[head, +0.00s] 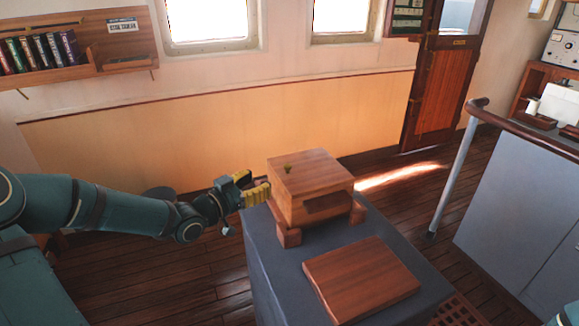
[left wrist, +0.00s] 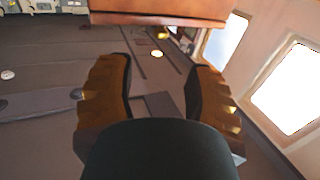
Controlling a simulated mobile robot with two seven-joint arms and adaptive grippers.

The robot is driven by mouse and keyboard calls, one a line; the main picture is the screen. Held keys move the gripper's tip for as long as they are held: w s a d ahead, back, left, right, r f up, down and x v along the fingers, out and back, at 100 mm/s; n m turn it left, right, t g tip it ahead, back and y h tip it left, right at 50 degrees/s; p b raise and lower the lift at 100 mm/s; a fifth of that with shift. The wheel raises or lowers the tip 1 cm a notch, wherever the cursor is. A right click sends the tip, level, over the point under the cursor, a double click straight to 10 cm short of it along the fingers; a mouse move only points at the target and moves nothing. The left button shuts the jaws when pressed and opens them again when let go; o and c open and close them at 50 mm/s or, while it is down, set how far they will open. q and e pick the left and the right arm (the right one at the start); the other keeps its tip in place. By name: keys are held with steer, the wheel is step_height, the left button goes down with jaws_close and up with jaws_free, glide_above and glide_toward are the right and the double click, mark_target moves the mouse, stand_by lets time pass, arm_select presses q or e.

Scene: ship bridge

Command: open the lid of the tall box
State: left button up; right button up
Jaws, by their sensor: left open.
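The tall wooden box (head: 300,205) stands on small wooden feet on a grey-blue pedestal (head: 275,275). My right gripper is not in view.
A flat wooden board or low box (head: 362,279) lies on the pedestal in front of the tall box. A handrail (head: 465,150) and a grey-blue console (head: 525,210) stand at the right. A bookshelf (head: 75,50) hangs on the back wall. Plank floor surrounds the pedestal.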

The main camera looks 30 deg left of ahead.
mark_target(285, 167)
arm_select(q)
steer(key=b+x, duration=0.2)
steer(key=x, duration=0.9)
steer(key=shift+w, duration=0.2)
jaws_close()
